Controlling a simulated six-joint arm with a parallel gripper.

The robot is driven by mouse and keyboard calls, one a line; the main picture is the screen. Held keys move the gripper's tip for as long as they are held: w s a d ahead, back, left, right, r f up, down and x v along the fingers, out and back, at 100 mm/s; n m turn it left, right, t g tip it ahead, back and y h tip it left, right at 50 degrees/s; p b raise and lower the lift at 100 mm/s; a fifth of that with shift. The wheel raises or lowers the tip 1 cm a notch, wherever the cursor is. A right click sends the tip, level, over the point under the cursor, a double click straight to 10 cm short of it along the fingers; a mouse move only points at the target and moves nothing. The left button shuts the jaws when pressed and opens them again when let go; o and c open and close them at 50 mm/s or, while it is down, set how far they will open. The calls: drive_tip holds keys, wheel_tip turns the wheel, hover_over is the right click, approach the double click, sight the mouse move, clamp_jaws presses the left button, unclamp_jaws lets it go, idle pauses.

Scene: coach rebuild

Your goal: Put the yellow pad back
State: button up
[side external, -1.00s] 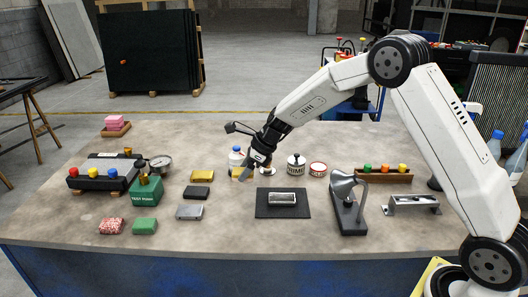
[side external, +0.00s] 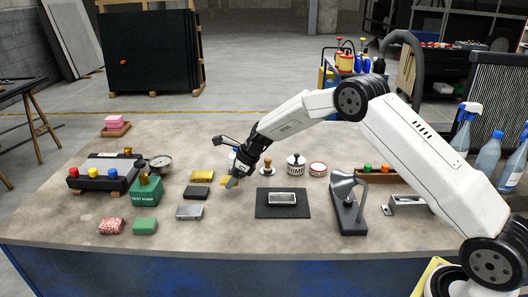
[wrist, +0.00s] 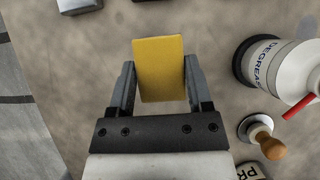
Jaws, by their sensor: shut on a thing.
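A yellow pad (wrist: 160,68) is held between the two fingers of my gripper (wrist: 158,85) in the wrist view. In the side view the yellow pad (side external: 230,182) shows at the fingertips of my gripper (side external: 233,180), over the middle of the bench. I cannot tell how high it is above the surface. Another yellow block (side external: 202,176) lies on the bench left of the gripper, behind a black block (side external: 197,192). A silver-grey block (side external: 190,212) lies in front of these.
A degreaser bottle (wrist: 285,65) and a wooden-handled stamp (wrist: 262,138) stand close right of my gripper. A black mat (side external: 283,212) with a metal block is to the front right. A green test pump (side external: 146,192) stands left.

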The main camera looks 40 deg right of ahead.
drive_tip(key=shift+f, duration=0.1)
drive_tip(key=shift+w+f, duration=0.3)
drive_tip(key=shift+f, duration=1.45)
drive_tip(key=shift+f, duration=0.1)
drive_tip(key=o, duration=1.1)
drive_tip(key=shift+s+d+r, duration=0.1)
drive_tip(key=shift+d+r, duration=0.05)
drive_tip(key=shift+r, duration=0.25)
drive_tip(key=v, duration=1.1)
drive_tip(key=shift+s+r, duration=0.1)
